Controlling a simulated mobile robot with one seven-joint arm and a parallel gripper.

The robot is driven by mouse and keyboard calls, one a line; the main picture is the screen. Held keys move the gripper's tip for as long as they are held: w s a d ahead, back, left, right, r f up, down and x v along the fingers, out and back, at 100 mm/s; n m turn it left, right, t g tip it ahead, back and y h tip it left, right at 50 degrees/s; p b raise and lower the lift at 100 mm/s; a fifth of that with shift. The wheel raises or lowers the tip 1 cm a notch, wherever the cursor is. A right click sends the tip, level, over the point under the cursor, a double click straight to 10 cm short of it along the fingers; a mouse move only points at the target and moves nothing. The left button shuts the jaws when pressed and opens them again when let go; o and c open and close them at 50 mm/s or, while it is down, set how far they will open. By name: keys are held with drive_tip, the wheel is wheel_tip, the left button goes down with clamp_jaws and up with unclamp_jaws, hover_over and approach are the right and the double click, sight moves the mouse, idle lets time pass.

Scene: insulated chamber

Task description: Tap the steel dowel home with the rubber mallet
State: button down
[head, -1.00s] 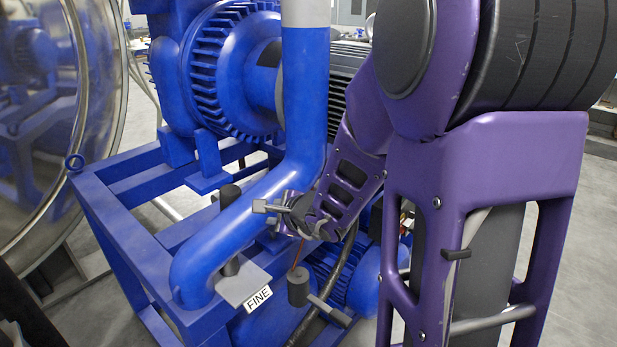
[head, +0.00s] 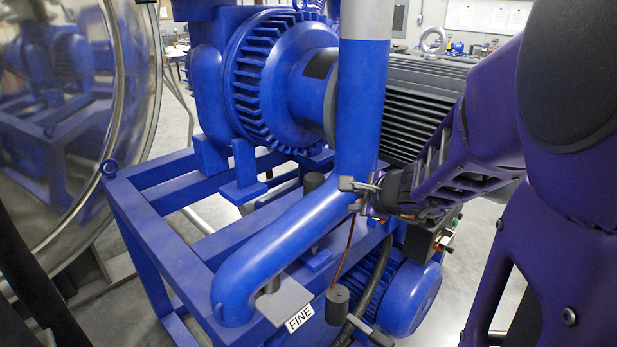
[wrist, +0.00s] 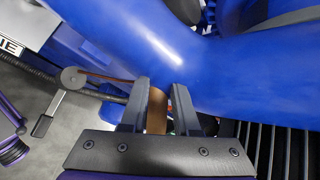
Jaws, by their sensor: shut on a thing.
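My gripper (head: 358,195) is shut on a thin brown handle (head: 345,245), beside the lower bend of the blue pipe. In the wrist view my gripper (wrist: 158,90) has the brown handle (wrist: 157,112) between its two fingers. The handle slants down to a dark grey cylinder (head: 337,306), which appears to be the rubber mallet's head; its round end also shows in the wrist view (wrist: 73,78). This head hangs just right of the label reading "FINE". I cannot pick out the steel dowel for certain in either view.
A grey plate (head: 283,297) with the "FINE" label (head: 300,317) sits under the pipe's end. The thick blue pipe (head: 290,228) crosses close to my gripper. A blue motor (head: 410,298), a finned machine (head: 270,75) and a blue frame (head: 150,195) crowd the space. A short bar (head: 370,330) shows beside the mallet head.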

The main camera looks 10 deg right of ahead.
drive_tip(key=shift+f+b, duration=0.65)
drive_tip(key=shift+f, duration=1.85)
drive_tip(key=shift+f+b, duration=0.1)
drive_tip(key=shift+b, duration=0.25)
wheel_tip(320, 180, down, 9)
drive_tip(key=b, duration=1)
wheel_tip(320, 180, up, 9)
drive_tip(key=p, duration=0.7)
drive_tip(key=shift+p, duration=0.3)
drive_tip(key=shift+b, duration=0.3)
